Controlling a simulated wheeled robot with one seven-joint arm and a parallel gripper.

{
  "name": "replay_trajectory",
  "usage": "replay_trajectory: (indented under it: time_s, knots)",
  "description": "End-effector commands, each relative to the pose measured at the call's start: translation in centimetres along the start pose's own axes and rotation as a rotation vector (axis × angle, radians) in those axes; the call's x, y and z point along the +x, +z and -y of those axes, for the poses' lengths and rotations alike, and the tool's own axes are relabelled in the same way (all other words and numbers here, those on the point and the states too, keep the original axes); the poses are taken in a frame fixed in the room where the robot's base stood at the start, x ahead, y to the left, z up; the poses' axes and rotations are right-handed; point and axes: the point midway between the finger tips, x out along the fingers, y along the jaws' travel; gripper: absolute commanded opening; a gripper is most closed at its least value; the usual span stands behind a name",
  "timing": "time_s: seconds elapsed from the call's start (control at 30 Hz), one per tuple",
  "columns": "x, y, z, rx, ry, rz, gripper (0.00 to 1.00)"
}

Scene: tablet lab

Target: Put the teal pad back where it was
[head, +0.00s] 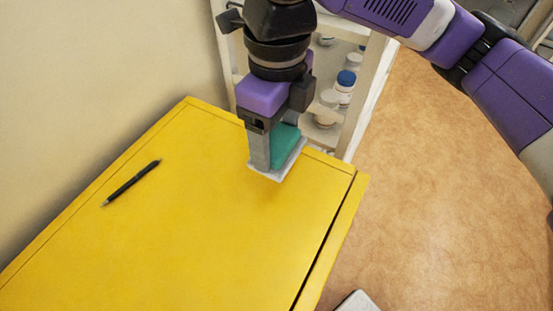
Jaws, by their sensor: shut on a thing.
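The teal pad (285,146) has a teal face and a pale grey-white edge along its lower side. My gripper (270,150) points down over the far right part of the yellow table top (200,245) and is shut on the teal pad. One grey finger stands in front of the pad, hiding part of it. The pad is tilted up in the fingers. Its lower edge is at or just above the yellow surface; I cannot tell whether it touches.
A black pen (131,183) lies on the left of the yellow top. Behind it, a pale shelf (368,88) holds several white bottles, one with a blue cap (346,78). A pale flat object (357,301) shows at the bottom edge. The yellow top's middle is clear.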

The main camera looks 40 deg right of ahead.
Motion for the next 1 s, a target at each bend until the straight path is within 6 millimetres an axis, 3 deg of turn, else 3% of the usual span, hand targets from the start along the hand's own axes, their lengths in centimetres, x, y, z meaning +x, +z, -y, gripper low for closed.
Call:
replay_trajectory:
  time_s: [0.1, 0.57, 1.0]
  knots:
    - [2.1, -0.1, 0.0, 0.000, 0.000, -0.001, 0.34]
    - [6.9, 0.0, 0.1, 0.001, 0.000, 0.000, 0.34]
    - [7.8, 0.0, 0.1, 0.000, -0.001, 0.001, 0.34]
